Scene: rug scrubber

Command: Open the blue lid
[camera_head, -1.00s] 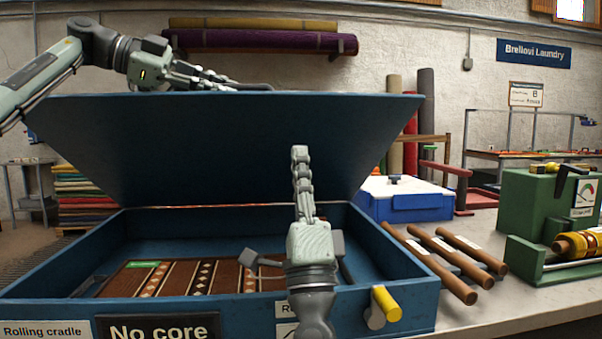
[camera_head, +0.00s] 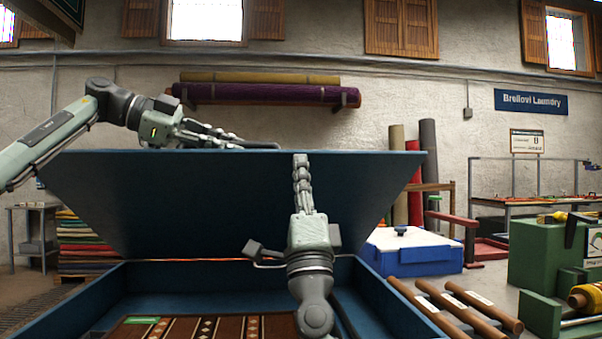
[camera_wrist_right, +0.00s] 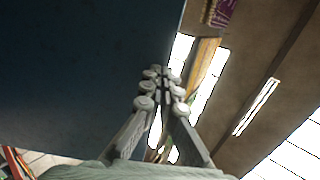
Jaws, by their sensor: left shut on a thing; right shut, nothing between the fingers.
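The blue lid (camera_head: 240,200) stands raised and tilted above the blue box (camera_head: 115,285), showing its dark inner face. My left gripper (camera_head: 235,143) is at the lid's top edge, shut on it near a dark bar; the exact contact is partly hidden behind the edge. My right gripper (camera_head: 301,165) is shut and empty, pointing up in front of the lid's inner face, its tips near the top edge. In the right wrist view its fingers (camera_wrist_right: 165,80) are together, beside the dark lid face (camera_wrist_right: 80,70). I cannot tell if they touch the lid.
A patterned brown rug (camera_head: 205,329) lies in the box. Several wooden rollers (camera_head: 455,308), a blue and white case (camera_head: 415,252) and a green machine (camera_head: 540,265) stand to the right. Rolled rugs (camera_head: 265,93) hang on the wall behind.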

